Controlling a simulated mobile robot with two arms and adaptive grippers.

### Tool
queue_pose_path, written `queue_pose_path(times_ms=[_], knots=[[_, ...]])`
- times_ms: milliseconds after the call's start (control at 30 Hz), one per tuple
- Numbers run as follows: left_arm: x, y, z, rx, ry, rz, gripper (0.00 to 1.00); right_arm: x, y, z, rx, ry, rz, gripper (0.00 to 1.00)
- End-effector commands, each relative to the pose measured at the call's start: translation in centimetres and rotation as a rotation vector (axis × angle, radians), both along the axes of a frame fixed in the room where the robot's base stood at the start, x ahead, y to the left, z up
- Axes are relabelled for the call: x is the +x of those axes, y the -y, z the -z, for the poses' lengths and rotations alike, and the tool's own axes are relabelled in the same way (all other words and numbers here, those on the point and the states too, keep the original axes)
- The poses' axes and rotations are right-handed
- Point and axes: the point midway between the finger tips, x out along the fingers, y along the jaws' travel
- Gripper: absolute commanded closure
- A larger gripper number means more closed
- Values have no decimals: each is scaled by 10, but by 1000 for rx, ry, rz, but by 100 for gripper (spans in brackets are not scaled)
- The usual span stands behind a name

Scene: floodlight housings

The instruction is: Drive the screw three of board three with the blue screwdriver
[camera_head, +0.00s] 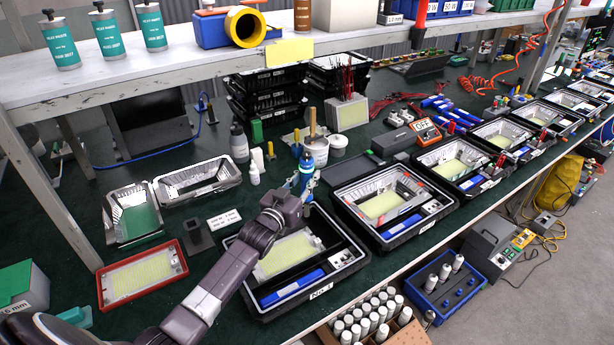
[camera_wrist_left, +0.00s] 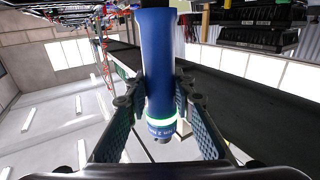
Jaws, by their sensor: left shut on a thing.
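My left gripper (camera_head: 306,186) is shut on the blue screwdriver (camera_head: 306,164), held upright above the back edge of the nearest black tray (camera_head: 262,313). In the left wrist view the blue screwdriver (camera_wrist_left: 157,55), with a glowing green ring, sits between the two fingers (camera_wrist_left: 160,115). Its tip is not clear. A row of black trays with light boards runs off to the right. The third tray from the near end holds a pale yellow board (camera_head: 453,168); its screws are too small to make out. My right gripper is not in view.
The second tray (camera_head: 392,243) stands right of my left gripper. A white tub (camera_head: 316,150) and bottles stand just behind it. A shelf (camera_head: 200,75) overhangs the back of the bench. A red-framed panel (camera_head: 142,275) lies at left.

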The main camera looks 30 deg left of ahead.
Motion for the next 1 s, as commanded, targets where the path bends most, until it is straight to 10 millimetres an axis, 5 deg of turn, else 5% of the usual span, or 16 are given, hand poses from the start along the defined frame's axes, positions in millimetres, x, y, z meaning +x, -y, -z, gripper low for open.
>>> queue_pose_path(times_ms=[1000], knots=[[1,0,49,0,5,1,100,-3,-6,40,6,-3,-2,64]])
